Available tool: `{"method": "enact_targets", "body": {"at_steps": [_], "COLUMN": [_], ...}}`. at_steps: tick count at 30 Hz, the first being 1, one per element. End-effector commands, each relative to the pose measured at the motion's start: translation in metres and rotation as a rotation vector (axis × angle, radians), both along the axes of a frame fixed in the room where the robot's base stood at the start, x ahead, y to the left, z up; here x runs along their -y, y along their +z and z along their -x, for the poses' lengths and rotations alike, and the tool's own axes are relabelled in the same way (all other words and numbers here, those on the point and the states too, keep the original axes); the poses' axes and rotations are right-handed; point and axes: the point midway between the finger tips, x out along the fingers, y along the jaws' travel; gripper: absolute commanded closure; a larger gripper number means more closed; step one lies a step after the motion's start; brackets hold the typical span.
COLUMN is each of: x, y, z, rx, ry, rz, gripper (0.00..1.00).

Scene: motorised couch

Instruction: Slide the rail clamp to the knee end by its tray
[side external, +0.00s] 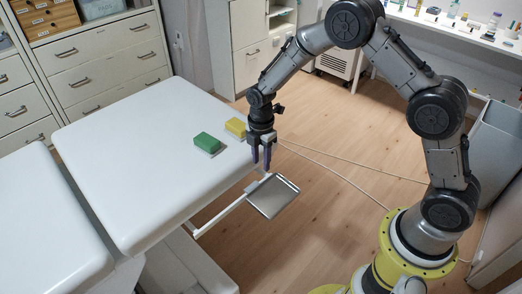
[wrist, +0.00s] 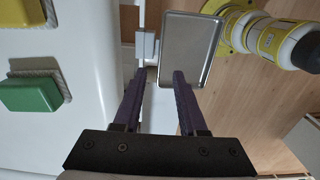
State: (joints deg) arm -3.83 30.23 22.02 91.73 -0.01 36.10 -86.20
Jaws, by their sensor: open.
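The rail clamp (side external: 252,187) is a small light grey block on the white rail (side external: 222,213) along the couch's side, near the rail's far end. It also shows in the wrist view (wrist: 146,45). Its tray (side external: 272,198) is a shallow rectangular metal tray with a raised rim, jutting out over the floor. My gripper (side external: 261,164) points down just above the tray's clamp-side far corner. Its dark purple fingers are apart and empty. In the wrist view (wrist: 159,77) the fingertips lie to either side of the tray's left edge (wrist: 160,55). Contact cannot be told.
A green block (side external: 207,142) and a yellow block (side external: 236,127) sit on the white couch top (side external: 140,150), left of my gripper. Drawer cabinets (side external: 105,70) stand behind. Beyond the tray there is open wooden floor (side external: 325,190) with thin cables.

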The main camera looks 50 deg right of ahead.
Motion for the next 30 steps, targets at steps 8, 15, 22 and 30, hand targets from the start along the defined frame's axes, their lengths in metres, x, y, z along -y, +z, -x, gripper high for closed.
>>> {"method": "enact_targets", "body": {"at_steps": [8, 15, 22, 30], "x": [0.000, 0.000, 0.000, 0.000], "y": [-0.052, -0.084, -0.096, -0.096], "z": [0.001, 0.000, 0.000, 0.000], "rx": [-0.002, -0.001, 0.001, 0.002], "ry": [-0.001, -0.001, -0.001, -0.001], "rz": [0.000, 0.000, 0.000, 0.000], "gripper": [0.59, 0.59, 0.59, 0.61]}}
